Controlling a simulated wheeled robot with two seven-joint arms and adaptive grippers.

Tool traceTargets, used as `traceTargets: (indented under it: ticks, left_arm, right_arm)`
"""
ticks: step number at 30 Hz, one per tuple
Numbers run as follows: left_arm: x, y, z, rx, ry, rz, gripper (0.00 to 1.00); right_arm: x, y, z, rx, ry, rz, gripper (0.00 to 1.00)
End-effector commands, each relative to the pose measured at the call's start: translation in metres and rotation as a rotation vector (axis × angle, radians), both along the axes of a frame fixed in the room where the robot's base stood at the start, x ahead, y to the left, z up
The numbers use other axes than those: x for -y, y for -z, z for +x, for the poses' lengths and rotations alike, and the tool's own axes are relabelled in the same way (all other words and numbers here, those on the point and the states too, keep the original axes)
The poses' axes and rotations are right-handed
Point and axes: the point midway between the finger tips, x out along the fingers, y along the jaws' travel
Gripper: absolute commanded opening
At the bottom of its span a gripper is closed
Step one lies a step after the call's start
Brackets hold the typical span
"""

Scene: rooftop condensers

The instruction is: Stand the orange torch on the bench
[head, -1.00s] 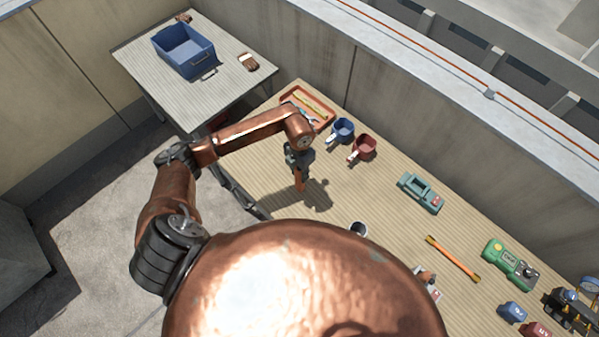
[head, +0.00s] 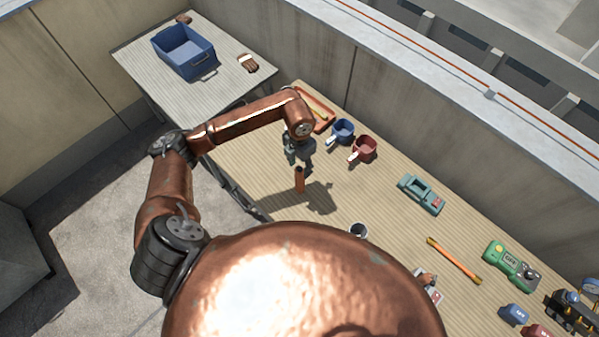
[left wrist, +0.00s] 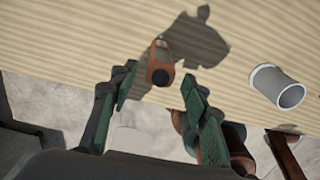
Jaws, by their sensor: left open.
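The orange torch (head: 299,180) stands upright on the wooden bench (head: 262,155), below my left gripper (head: 299,158). In the left wrist view the torch (left wrist: 161,62) shows its dark end toward the camera, just beyond the open fingertips. My left gripper (left wrist: 158,92) is open and empty, with a small gap between it and the torch in the head view. My right gripper is not in view.
A grey cup (head: 358,230) stands to the right of the torch; it also shows in the left wrist view (left wrist: 278,86). A blue mug (head: 342,129), a red mug (head: 364,147) and an orange tray (head: 322,112) lie farther back. A blue bin (head: 183,52) sits on another table.

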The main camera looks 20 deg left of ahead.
Motion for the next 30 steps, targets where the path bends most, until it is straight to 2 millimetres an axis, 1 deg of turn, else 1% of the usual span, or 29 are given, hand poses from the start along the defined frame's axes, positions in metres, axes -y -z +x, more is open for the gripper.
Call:
traceTargets:
  ticks: [1, 3, 6, 9, 12, 16, 30]
  left_arm:
    - [-0.001, -0.01, 0.002, 0.005, 0.0, 0.002, 0.43]
    - [-0.001, -0.024, 0.002, 0.005, 0.001, 0.002, 0.43]
    - [-0.001, -0.04, 0.001, 0.003, 0.0, 0.002, 0.43]
    - [-0.001, -0.051, 0.001, 0.002, 0.0, 0.002, 0.43]
    - [-0.001, -0.058, 0.0, -0.001, 0.0, 0.001, 0.43]
    - [-0.001, -0.061, 0.0, -0.001, 0.0, 0.001, 0.43]
    - [-0.001, -0.06, 0.0, -0.001, -0.001, 0.0, 0.43]
  right_arm:
    - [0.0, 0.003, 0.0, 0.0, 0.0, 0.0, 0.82]
    - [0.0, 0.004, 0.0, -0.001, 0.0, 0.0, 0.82]
    - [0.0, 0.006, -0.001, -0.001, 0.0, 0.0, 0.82]
    - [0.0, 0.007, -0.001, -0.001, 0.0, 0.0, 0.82]
    - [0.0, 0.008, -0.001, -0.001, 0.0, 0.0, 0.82]
    - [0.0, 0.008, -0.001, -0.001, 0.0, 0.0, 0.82]
    - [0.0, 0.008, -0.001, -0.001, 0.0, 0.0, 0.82]
